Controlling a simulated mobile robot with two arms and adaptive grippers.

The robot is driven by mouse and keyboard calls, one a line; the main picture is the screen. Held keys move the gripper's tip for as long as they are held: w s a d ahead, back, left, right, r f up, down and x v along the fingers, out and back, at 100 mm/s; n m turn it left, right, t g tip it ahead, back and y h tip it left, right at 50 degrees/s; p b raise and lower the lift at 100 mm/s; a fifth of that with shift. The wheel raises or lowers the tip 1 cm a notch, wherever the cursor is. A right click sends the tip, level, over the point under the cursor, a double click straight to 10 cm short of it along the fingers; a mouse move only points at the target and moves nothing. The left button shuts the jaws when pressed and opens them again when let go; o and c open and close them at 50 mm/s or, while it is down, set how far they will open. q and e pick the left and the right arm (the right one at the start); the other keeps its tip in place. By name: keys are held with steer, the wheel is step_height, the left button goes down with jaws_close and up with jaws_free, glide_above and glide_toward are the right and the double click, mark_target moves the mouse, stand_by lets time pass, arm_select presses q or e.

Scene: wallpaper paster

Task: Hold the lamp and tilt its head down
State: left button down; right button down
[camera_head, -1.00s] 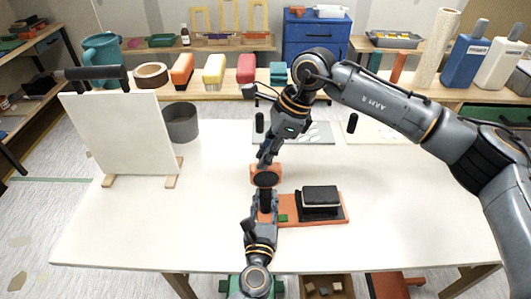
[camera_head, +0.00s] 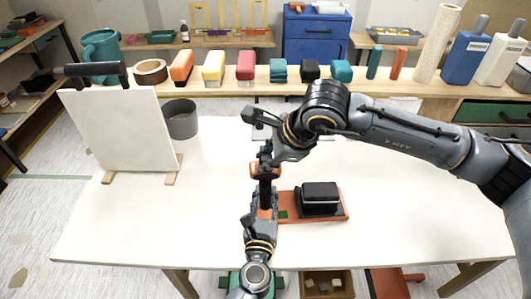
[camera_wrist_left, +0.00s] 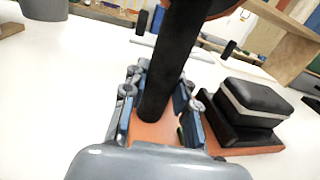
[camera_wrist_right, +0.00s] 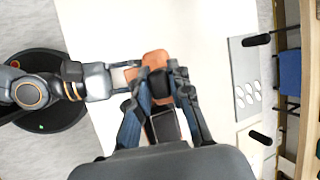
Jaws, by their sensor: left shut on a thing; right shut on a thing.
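The lamp has a black stem (camera_wrist_left: 172,65) and an orange head (camera_head: 262,170). Its orange base (camera_head: 340,211) lies on the white table and bears a black box with a grey band (camera_head: 319,193) and a small green patch. My left gripper (camera_head: 266,212) is shut on the stem low down, just above the base. My right gripper (camera_head: 265,158) is shut on the lamp's head at the top of the stem. In the right wrist view the orange head (camera_wrist_right: 155,57) shows beyond the fingers, which partly hide it.
A white board on wooden feet (camera_head: 118,130) and a grey cylinder (camera_head: 181,119) stand at the left. The table's front (camera_head: 130,235) and right are clear. A back shelf holds several coloured objects and bottles.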

arm_select(q)
steer(key=shift+s+f, duration=0.1)
steer(key=shift+f, duration=0.15)
arm_select(e)
steer(key=shift+s+d+f+n+t, duration=0.15)
steer(key=shift+s+f+t, duration=0.2)
steer(key=shift+t, duration=0.4)
steer(key=shift+s+f+n+t, duration=0.15)
steer(key=shift+s+f+t, duration=0.2)
steer(key=shift+t, duration=0.4)
steer(key=shift+r, duration=0.15)
steer(key=c, duration=1.2)
jaws_free()
steer(key=shift+s+r, duration=0.1)
steer(key=v, duration=1.2)
steer(key=shift+s+d, duration=0.1)
